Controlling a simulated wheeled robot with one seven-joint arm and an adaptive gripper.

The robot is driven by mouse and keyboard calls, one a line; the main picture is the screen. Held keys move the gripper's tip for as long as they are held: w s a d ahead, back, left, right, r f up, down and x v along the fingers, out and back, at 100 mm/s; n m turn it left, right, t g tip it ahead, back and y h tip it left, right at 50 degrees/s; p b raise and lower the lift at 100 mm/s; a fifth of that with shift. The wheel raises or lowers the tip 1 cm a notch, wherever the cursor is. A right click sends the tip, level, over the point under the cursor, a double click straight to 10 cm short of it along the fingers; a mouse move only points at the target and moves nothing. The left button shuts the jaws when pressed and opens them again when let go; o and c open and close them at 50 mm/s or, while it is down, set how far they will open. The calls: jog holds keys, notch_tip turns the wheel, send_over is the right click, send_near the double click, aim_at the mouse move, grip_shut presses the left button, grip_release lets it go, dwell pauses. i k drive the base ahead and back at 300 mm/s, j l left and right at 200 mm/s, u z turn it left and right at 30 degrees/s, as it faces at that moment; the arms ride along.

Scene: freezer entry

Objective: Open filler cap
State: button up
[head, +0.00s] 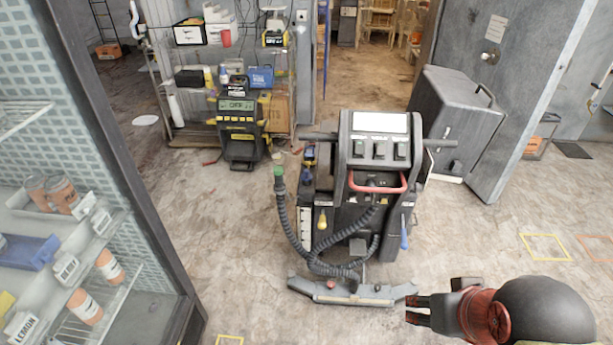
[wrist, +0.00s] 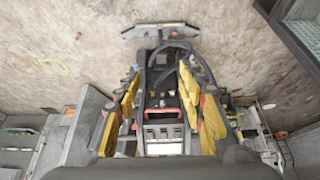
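A dark floor-cleaning machine (head: 372,180) stands in the middle of the head view, with a red handle bar (head: 377,188) below its switch panel. A green-topped hose end (head: 279,172) stands upright at its left side. A yellow part (head: 322,222) sits on its front and a blue one (head: 404,240) at its right. I cannot tell which part is the filler cap. My gripper (head: 418,310) is at the lower right of the head view, apart from the machine. In the wrist view my gripper (wrist: 161,72) has its yellow fingers spread and empty, with the machine, upside down, seen beyond them.
A glass-fronted freezer (head: 110,140) with jars stands at the left. A shelf rack and a black-yellow unit (head: 239,130) stand behind. A grey cabinet (head: 455,120) leans near an open door (head: 515,80) at the right. The machine's wide floor squeegee (head: 350,295) lies in front; floor around is clear.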

aim_at(306, 176)
jog(key=i+j, duration=2)
jog(key=i, duration=0.05)
